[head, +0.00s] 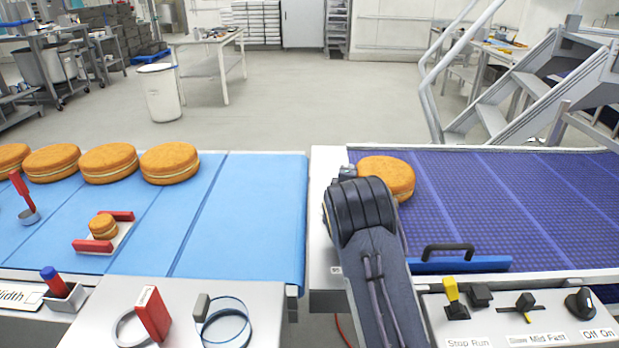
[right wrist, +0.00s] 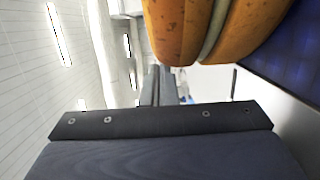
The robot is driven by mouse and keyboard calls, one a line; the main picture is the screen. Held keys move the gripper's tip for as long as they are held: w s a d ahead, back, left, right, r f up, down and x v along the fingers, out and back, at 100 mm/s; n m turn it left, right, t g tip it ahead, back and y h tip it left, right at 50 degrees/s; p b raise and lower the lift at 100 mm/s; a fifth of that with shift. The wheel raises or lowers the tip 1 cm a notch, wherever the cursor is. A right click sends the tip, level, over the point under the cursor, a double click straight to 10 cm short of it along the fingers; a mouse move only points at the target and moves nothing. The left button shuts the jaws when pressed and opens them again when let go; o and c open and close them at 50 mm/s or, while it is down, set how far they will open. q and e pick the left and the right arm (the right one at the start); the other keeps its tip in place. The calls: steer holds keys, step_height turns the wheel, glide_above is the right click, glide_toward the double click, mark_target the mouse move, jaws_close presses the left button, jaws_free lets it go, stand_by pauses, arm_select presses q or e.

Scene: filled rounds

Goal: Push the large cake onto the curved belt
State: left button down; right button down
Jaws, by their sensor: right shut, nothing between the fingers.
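My right gripper (head: 347,171) is shut and empty just left of this cake, partly hidden by my own wrist. In the right wrist view the cake (right wrist: 215,28) fills the top, close to the shut fingers (right wrist: 158,85); I cannot tell whether they touch it. My forearm hides part of the cake's near-left side. My left gripper is not in view.
Several more large cakes (head: 169,163) line the far side of the blue belt (head: 250,215). A small cake (head: 103,226) sits between red bars there. A pale gap plate (head: 322,200) separates the belts. A blue bar with a black handle (head: 449,254) and control switches (head: 525,305) lie nearer.

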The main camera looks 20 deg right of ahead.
mark_target(368, 171)
steer(key=d, duration=0.1)
steer(key=s+d, duration=0.1)
steer(key=d, duration=0.1)
steer(key=s+d+b, duration=0.1)
steer(key=shift+d+f, duration=0.1)
steer(key=shift+d, duration=0.2)
steer(key=shift+s+d, duration=0.1)
